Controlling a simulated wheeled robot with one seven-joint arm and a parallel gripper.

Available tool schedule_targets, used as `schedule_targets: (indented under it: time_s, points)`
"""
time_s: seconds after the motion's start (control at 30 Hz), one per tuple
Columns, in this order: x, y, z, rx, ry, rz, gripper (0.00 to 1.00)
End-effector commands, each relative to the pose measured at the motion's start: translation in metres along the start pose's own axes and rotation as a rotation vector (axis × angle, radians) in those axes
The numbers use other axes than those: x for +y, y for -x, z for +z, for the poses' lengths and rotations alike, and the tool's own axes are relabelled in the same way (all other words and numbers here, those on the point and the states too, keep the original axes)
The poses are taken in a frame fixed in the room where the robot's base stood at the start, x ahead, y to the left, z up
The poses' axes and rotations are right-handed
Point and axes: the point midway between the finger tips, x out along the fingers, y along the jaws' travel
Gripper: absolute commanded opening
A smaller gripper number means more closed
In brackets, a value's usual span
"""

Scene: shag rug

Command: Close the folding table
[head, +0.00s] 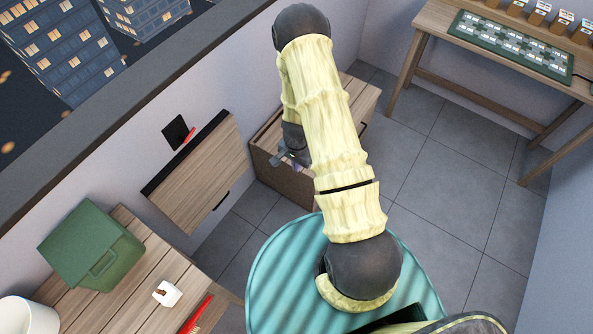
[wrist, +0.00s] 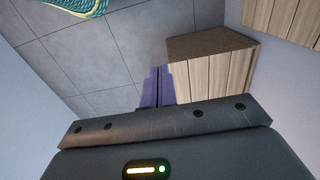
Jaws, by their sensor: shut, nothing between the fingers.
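The folding table (head: 198,177) is a wood-grain leaf with a black edge along the wall, left of my arm in the head view. A small dark handle shows at its lower right edge. The leaf slopes down from the wall; its exact angle is hard to tell. My gripper (head: 294,160) is right of the leaf and apart from it, partly hidden by my arm. In the wrist view its purple fingers (wrist: 157,88) are together and empty, beside a wooden cabinet (wrist: 215,75). A wooden panel at the wrist view's top right is too cropped to identify.
The wooden cabinet (head: 282,180) stands by the wall behind my gripper. A bench (head: 140,270) with a green box (head: 95,245) is at lower left. A desk (head: 440,22) stands at upper right. Grey tiled floor (head: 440,150) is clear on the right.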

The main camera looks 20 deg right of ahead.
Motion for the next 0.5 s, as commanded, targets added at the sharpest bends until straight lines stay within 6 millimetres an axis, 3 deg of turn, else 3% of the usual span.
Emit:
schedule_targets:
  time_s: [0.3, 0.5]
  points:
    - [0.000, -0.037, 0.001, -0.002, -0.001, 0.001, 0.00]
    - [0.000, -0.051, 0.000, -0.001, -0.001, 0.000, 0.00]
